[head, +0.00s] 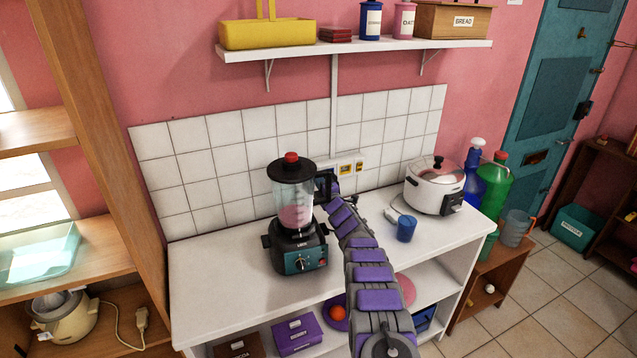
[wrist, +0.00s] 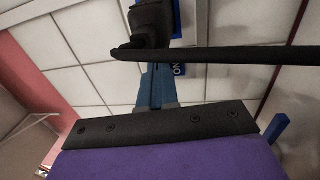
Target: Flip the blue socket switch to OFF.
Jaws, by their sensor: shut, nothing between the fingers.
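In the head view my gripper (head: 326,186) is at the tiled wall, just right of the blender, level with the row of sockets. It is shut and holds nothing. The blue socket is mostly hidden behind it there. More blue shows at the top, beside a dark block. The switch's own position cannot be made out. I cannot tell whether my gripper touches it.
A blender (head: 296,220) stands close left of my arm. A blue cup (head: 406,229) and a white rice cooker (head: 436,186) stand on the right of the white counter (head: 215,270). A shelf (head: 355,50) hangs above.

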